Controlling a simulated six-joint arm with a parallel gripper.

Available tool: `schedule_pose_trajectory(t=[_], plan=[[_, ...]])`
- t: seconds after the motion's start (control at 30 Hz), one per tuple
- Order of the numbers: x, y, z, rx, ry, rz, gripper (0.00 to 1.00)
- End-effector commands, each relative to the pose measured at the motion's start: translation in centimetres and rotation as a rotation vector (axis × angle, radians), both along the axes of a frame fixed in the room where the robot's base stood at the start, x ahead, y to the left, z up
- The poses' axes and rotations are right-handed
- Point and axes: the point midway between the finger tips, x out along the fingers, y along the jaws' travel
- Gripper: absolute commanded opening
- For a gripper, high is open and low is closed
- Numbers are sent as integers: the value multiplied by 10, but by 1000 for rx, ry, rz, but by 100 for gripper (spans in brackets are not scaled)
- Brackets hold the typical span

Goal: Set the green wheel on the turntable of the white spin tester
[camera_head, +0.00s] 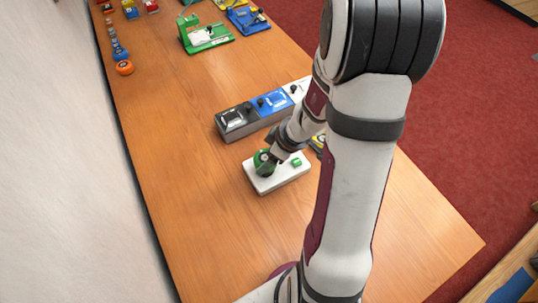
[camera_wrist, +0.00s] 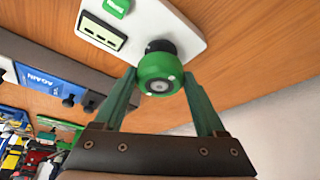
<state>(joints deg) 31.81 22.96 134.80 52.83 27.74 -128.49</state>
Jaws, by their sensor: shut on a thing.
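The white spin tester (camera_head: 284,178) lies on the wooden table, left of my arm in the head view. It has a green button (camera_head: 296,162) on top, and its white face (camera_wrist: 187,22) with a small panel shows in the wrist view. The green wheel (camera_wrist: 157,68) is between the fingers of my gripper (camera_wrist: 160,78), which is shut on it. The wheel (camera_head: 262,159) is over the left end of the tester. A dark round part (camera_wrist: 160,46) shows between wheel and tester in the wrist view. Whether the wheel touches the turntable cannot be told.
A row of grey, blue and white boxes with knobs (camera_head: 235,122) stands just behind the tester. A yellow thing (camera_head: 318,143) is partly hidden by my arm. An orange wheel (camera_head: 124,68) and several coloured things lie farther back. The table left of the tester is clear.

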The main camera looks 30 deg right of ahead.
Motion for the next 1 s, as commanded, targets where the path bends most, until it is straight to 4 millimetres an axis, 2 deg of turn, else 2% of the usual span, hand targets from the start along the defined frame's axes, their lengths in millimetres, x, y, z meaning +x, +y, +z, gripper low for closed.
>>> schedule_pose_trajectory(t=[0.5,0.87,0.9,1.0], plan=[[0,0,-18,1,1,-1,12],[0,0,-19,0,1,-1,12],[0,0,-19,0,1,-1,75],[0,0,-19,0,1,-1,93]])
